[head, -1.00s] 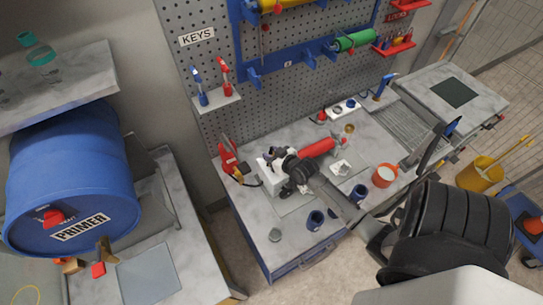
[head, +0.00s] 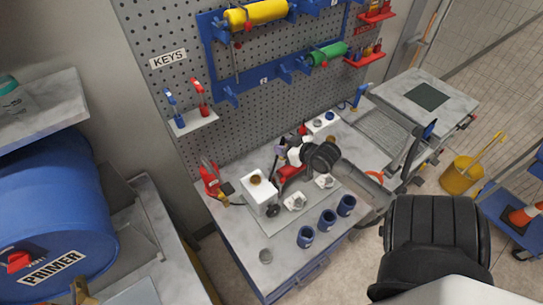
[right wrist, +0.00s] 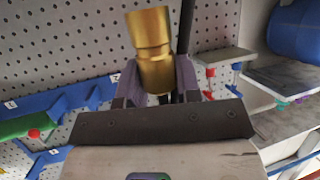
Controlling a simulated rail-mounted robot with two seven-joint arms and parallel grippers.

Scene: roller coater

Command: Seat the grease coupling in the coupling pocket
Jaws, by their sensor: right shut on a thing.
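In the right wrist view a brass, stepped cylinder (right wrist: 150,42), which looks like the grease coupling, stands between the two purple-grey fingers of my right gripper (right wrist: 158,82). The gripper is shut on its lower end, and the upper end sticks out free. In the head view my right gripper (head: 290,144) is above the back of the workbench, just right of and beyond a white block (head: 262,197) with a brown round spot on top. The coupling is too small there to make out. I cannot tell which part is the coupling pocket. My left gripper is not in view.
Three blue cups (head: 327,219) stand along the bench's front edge. Small white pieces (head: 295,203) lie near the block. A red tool (head: 210,180) stands at the bench's left end. The pegboard (head: 150,30) rises behind. The front left of the bench is mostly clear.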

